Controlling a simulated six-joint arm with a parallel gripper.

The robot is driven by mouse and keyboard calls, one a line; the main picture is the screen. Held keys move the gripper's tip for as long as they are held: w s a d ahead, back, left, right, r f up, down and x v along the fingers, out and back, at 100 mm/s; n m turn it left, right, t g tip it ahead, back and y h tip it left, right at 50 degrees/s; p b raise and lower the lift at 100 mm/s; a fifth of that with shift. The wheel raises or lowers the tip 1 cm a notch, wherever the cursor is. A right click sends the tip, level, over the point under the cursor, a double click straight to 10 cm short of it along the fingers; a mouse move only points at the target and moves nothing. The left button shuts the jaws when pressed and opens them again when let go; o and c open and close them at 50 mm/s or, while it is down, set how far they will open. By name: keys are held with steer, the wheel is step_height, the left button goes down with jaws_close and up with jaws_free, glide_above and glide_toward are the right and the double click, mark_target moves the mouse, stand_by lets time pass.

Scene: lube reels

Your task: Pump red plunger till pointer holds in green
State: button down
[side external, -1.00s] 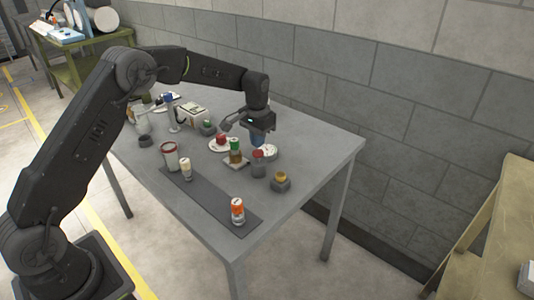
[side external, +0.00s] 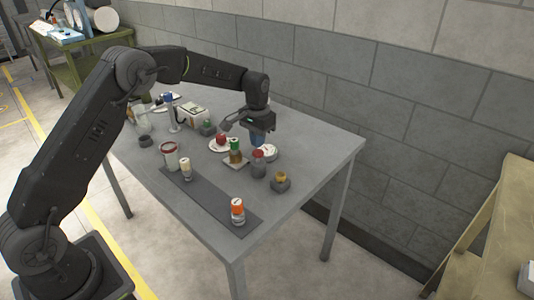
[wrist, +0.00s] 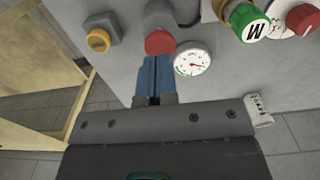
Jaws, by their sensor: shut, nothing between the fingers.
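The red plunger (wrist: 160,42) sits on a grey cylindrical body, and it also shows in the side view (side external: 258,154). My gripper (wrist: 157,60) has its blue fingers pressed together with nothing between them. The fingertips are right at the edge of the red cap in the wrist view; I cannot tell whether they touch it. In the side view my gripper (side external: 258,143) points down just above and behind the plunger. The round white gauge (wrist: 193,60) is beside the plunger, to the right of my fingers. Its pointer and coloured zones are too small to read surely.
A yellow-capped fitting (wrist: 98,40) stands beside the plunger. A green-capped item (wrist: 247,22) and a red knob (wrist: 303,18) are on the other side. A dark mat (side external: 210,198) carries an orange-and-white can (side external: 238,211). The table's right corner (side external: 335,150) is clear.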

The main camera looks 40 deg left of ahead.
mark_target(258, 152)
steer(key=shift+f, duration=0.15)
steer(key=shift+f, duration=2.15)
steer(key=shift+r, duration=3.85)
